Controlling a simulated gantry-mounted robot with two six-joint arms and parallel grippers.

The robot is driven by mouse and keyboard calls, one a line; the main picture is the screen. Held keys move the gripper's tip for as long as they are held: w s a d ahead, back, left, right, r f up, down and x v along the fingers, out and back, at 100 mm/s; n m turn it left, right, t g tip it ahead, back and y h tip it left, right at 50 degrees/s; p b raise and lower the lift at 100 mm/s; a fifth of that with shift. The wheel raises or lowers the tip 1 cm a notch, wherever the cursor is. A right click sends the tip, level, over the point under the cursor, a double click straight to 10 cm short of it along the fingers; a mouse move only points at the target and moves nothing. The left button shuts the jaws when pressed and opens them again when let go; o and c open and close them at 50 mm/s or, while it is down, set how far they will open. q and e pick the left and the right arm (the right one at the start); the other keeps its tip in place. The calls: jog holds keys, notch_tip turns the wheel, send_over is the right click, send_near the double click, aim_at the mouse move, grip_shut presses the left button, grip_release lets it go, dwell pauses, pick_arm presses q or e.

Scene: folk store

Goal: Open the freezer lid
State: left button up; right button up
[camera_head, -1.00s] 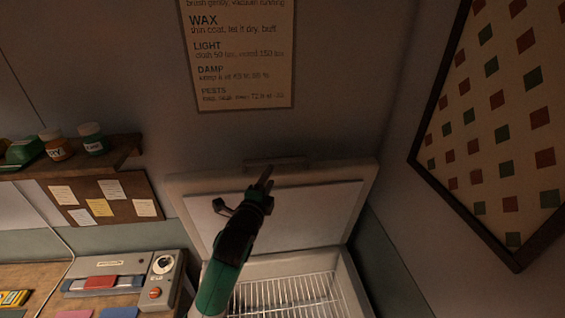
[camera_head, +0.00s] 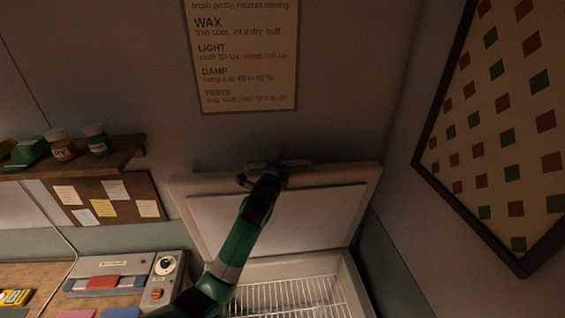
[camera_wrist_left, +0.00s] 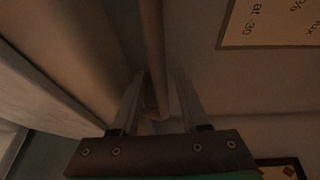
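The freezer lid (camera_head: 325,212) stands raised and steeply tilted back, its pale inner panel facing me. A handle (camera_head: 302,163) runs along the middle of its top edge. My left gripper (camera_head: 268,165) is at that edge, beside or over the handle, and partly covers it. In the left wrist view the two fingers (camera_wrist_left: 160,80) are apart, with a bar (camera_wrist_left: 151,45), apparently the handle, between them. I cannot tell whether they touch it. The lid's edge also shows in the left wrist view (camera_wrist_left: 45,85). My right gripper is not in view.
Below the lid, the open freezer (camera_head: 352,290) shows a white wire rack (camera_head: 285,296). A shelf with jars (camera_head: 97,140) and a corkboard (camera_head: 105,195) are at left, above a device on the counter (camera_head: 165,272). A framed patterned panel (camera_head: 500,130) hangs at right.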

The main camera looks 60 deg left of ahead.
pick_arm(q)
grip_shut()
dwell(1.2)
